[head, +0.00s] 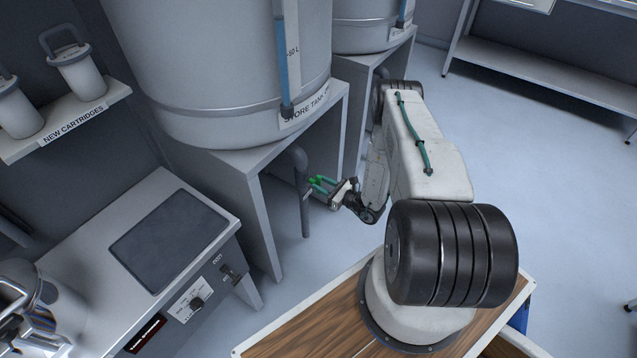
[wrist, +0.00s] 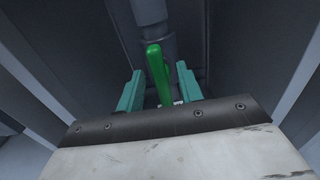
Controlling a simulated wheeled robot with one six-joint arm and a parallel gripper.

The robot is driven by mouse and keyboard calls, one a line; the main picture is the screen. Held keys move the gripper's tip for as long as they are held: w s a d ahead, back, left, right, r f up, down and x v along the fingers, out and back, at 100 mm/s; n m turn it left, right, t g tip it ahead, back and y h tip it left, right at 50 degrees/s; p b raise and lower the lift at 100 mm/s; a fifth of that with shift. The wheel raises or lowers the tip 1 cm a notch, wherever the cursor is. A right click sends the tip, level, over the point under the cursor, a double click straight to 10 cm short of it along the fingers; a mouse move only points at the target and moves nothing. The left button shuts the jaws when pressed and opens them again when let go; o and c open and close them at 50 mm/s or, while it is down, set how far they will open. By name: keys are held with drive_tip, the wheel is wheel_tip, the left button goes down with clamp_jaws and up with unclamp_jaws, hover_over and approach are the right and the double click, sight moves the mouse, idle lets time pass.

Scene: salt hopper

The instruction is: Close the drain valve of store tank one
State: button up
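Store tank one (head: 225,75) stands on a grey stand in the head view, with its label low on its front. A grey drain pipe (head: 305,205) comes down below it. The drain valve's green handle (head: 316,182) shows at the pipe; in the wrist view the handle (wrist: 158,72) points toward my camera and slightly up. My gripper (head: 322,188) is at the handle. In the wrist view its two teal fingers (wrist: 158,88) stand on either side of the handle, with gaps on both sides. The valve body is partly hidden behind the handle and gripper.
The tank stand's legs (head: 262,225) flank the pipe. A second tank (head: 365,25) stands behind on its own stand. A counter with a dark plate (head: 168,240) is at the left, below a cartridge shelf (head: 75,118).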

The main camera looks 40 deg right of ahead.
drive_tip(key=shift+x, duration=0.95)
clamp_jaws()
